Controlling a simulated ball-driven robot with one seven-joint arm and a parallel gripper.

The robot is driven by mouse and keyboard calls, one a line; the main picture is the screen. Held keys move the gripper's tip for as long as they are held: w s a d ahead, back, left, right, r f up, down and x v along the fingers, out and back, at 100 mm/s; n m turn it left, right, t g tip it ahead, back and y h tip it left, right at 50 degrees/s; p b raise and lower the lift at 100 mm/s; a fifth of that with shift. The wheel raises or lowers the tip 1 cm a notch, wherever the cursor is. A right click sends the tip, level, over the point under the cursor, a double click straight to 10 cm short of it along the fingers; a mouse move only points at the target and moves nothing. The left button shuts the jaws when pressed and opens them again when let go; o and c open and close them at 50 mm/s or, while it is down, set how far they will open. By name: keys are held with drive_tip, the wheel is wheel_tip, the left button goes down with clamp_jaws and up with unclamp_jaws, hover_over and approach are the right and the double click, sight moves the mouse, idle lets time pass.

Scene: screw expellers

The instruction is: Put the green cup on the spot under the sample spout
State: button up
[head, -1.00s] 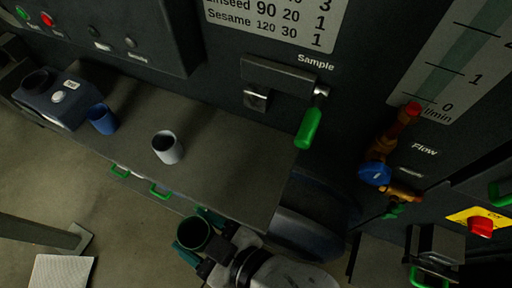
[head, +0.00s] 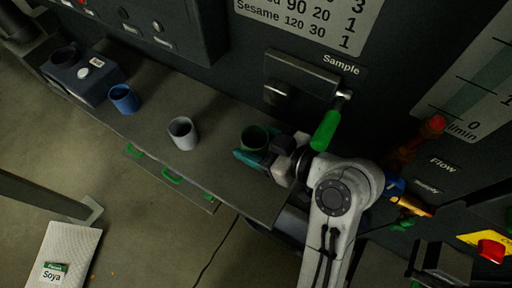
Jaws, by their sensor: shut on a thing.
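The green cup (head: 254,138) is upright at the right part of the grey counter, below the sample spout (head: 277,95). My gripper (head: 257,153) is shut on the cup from the right, with green fingers at its side. I cannot tell whether the cup's base touches the counter. The spout is a small metal outlet under the panel marked Sample, with a green-handled lever (head: 325,130) to its right. The spot under the spout is not clearly visible.
Valves (head: 408,150) are on the right wall. A Soya bag (head: 66,258) lies on the floor.

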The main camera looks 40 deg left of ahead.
sight(256, 151)
drive_tip(key=shift+f, duration=1.75)
drive_tip(key=shift+f, duration=0.1)
drive_tip(key=o, duration=1)
drive_tip(key=shift+o, duration=0.2)
drive_tip(key=shift+w, duration=0.1)
drive_tip(key=v, duration=1.1)
drive_tip(key=shift+d, duration=0.1)
drive_tip(key=shift+w+d+r, duration=0.1)
drive_tip(key=shift+d+r, duration=0.15)
drive_tip(key=shift+d, duration=0.1)
